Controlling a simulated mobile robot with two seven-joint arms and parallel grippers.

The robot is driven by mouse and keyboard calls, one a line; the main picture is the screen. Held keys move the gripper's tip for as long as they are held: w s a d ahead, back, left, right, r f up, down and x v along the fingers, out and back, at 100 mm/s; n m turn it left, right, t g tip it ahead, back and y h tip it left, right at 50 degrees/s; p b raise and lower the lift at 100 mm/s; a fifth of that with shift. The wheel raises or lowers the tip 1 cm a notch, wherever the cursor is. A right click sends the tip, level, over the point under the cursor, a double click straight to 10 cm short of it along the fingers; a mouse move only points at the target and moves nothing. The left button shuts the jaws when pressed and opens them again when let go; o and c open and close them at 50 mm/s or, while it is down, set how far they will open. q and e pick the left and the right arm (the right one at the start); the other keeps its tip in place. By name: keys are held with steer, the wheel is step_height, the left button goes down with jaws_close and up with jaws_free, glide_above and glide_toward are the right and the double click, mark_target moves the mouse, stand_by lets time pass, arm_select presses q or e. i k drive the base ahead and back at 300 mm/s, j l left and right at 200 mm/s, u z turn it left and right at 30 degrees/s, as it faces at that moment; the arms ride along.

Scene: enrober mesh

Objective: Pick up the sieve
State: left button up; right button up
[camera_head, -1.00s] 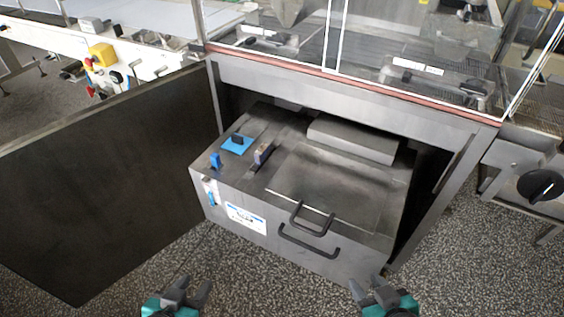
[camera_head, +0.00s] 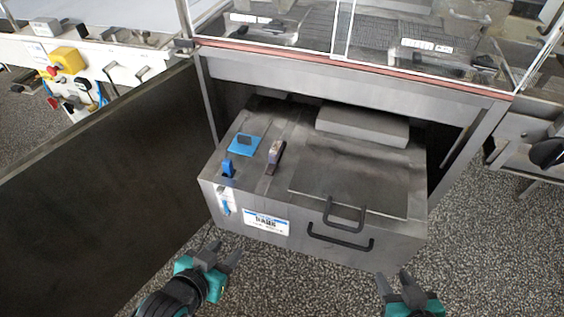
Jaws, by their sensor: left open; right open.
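A pulled-out grey metal box (camera_head: 290,220) stands in the open bay of the machine. On its top lies a flat dark square panel (camera_head: 350,180) with a looped handle (camera_head: 344,214) at its front edge; I cannot tell whether this panel is the sieve or a lid over it. My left gripper (camera_head: 224,250) is open and empty, in front of the box's lower left front. My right gripper (camera_head: 393,276) is open and empty, below the box's right front corner. Both are apart from the handle.
A black bar handle (camera_head: 340,242) is on the box's front face. Blue fittings (camera_head: 243,145) and a small latch (camera_head: 275,157) are on its top left. An open dark door (camera_head: 100,185) fills the left side. The speckled floor (camera_head: 300,285) in front is clear.

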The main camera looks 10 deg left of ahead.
mark_target(276, 153)
steer(key=j+z, duration=0.5)
steer(key=j, duration=0.4)
steer(key=k+j+z, duration=0.1)
steer(key=j, duration=0.3)
steer(key=k+j+z, duration=0.15)
steer(key=j, duration=0.25)
